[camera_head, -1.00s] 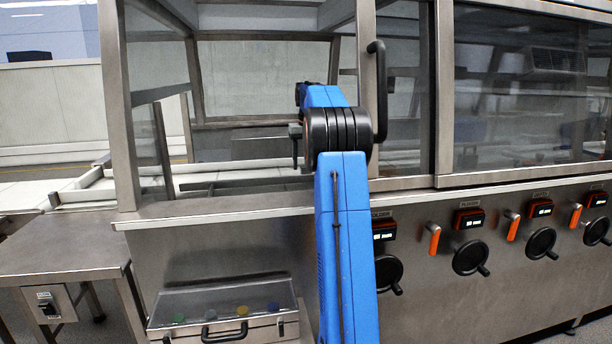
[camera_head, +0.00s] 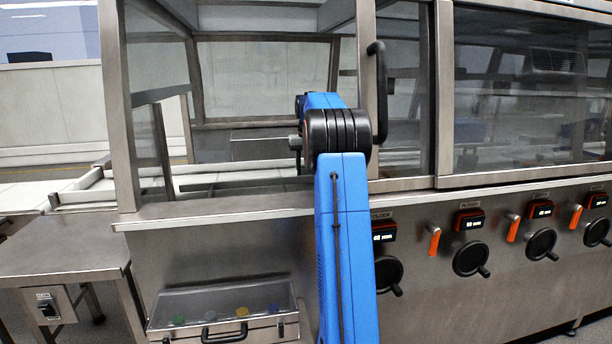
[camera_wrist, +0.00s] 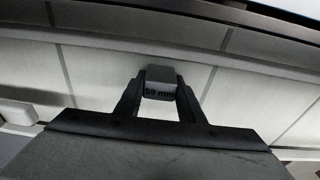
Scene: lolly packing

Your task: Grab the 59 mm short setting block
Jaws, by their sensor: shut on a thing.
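A small grey setting block (camera_wrist: 160,83) marked "59 mm" shows in the wrist view, between the two dark fingers of my gripper (camera_wrist: 160,98). The fingers are shut on its left and right sides, and the label faces the camera. In the head view the block cannot be made out. There my blue arm stands in front of the machine's open bay, and the gripper's fingers are hidden.
The steel machine frame has an upright post (camera_head: 119,110) left of the arm and a black door handle (camera_head: 380,90) close to its right. A clear-lidded case (camera_head: 222,306) with several coloured discs sits below. A bare steel table (camera_head: 60,248) stands at left.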

